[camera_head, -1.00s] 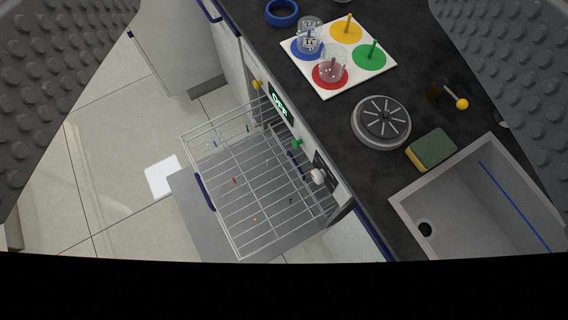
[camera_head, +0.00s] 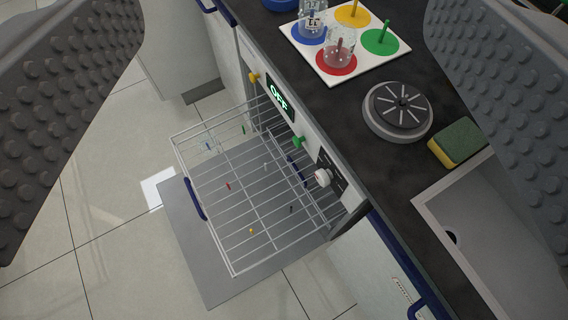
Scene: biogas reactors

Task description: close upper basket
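The upper basket (camera_head: 262,205) is a white wire rack, pulled out of the dishwasher under the counter. It has a dark blue handle (camera_head: 195,198) on its outer left edge. Small coloured pegs show in or through the rack. The dishwasher's grey door (camera_head: 215,272) lies folded down beneath it. The dishwasher front (camera_head: 290,115) carries a display reading OFF, a yellow knob, a green knob and a white knob. My gripper (camera_head: 284,130) is open, with its two studded fingers wide apart at the left and right of the view. It is empty and apart from the basket.
The dark counter holds a white board (camera_head: 345,40) with coloured discs and glass jars, a round metal lid (camera_head: 398,110), a sponge (camera_head: 458,142) and a sink (camera_head: 480,230). A blue cupboard handle (camera_head: 425,297) sticks out at lower right.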

